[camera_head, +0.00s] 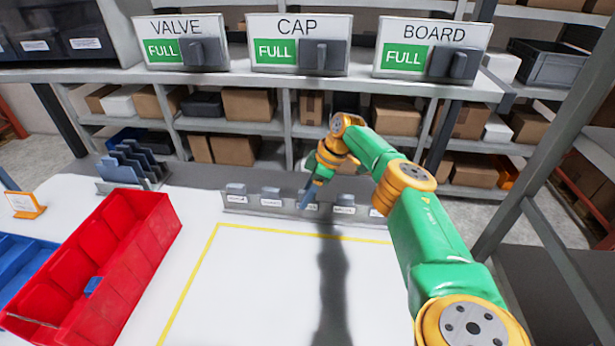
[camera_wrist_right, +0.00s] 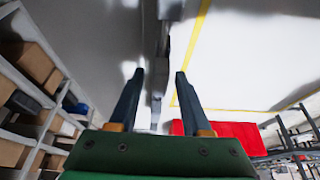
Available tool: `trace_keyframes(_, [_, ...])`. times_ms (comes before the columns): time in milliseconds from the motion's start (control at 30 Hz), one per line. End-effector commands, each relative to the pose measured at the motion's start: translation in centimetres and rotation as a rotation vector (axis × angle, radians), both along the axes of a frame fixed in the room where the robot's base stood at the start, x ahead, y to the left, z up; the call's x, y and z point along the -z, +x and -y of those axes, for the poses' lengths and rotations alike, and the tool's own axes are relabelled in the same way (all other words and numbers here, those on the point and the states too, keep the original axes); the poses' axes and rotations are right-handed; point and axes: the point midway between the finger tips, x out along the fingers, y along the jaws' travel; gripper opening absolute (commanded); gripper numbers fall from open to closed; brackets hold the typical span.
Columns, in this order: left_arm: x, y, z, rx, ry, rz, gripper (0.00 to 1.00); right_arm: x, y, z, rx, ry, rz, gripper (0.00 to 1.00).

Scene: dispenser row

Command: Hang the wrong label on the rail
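A low grey rail (camera_head: 258,208) runs along the back of the white table. Several small grey-backed labels with white faces sit along it, such as the leftmost label (camera_head: 236,194) and another label (camera_head: 271,196). Their print is too small to read. My right gripper (camera_head: 306,202) points down at the middle of the rail and partly hides a label there. In the wrist view my right gripper (camera_wrist_right: 159,73) has its fingers apart, with the grey rail and label edges showing between them. I cannot tell whether the fingers touch a label. My left gripper is not in view.
A red bin (camera_head: 75,296) stands at left, beside blue bins (camera_head: 18,262), a slotted rack (camera_head: 130,167) and an orange card stand (camera_head: 27,205). Signs VALVE (camera_head: 181,26), CAP (camera_head: 298,25) and BOARD (camera_head: 434,33) show FULL. The yellow-taped area (camera_head: 270,290) is clear.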

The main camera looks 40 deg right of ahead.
Motion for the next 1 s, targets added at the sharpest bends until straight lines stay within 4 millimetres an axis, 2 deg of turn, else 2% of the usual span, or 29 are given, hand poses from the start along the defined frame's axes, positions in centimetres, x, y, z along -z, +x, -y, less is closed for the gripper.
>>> trace_keyframes(367, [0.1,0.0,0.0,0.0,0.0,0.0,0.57,-0.4,-0.1,0.1,-0.001,0.0,0.001,0.56])
trace_keyframes(467, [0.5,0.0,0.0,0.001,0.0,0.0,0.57,-2.1,-0.6,0.6,0.0,0.0,0.005,0.56])
trace_keyframes(567, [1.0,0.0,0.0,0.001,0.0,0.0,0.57,-4.6,-1.4,1.3,0.002,0.0,0.008,0.56])
trace_keyframes(633, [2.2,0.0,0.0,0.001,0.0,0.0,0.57,-3.9,-3.2,2.7,0.006,-0.001,0.001,0.56])
trace_keyframes(767, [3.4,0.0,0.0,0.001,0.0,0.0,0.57,-4.0,-6.2,5.0,0.006,-0.001,0.001,0.56])
trace_keyframes(900, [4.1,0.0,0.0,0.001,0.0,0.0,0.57,-4.2,-8.7,7.0,0.004,-0.001,-0.001,0.56])
trace_keyframes(1000, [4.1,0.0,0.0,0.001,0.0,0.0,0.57,-4.5,-9.9,8.0,0.003,0.0,0.0,0.56])
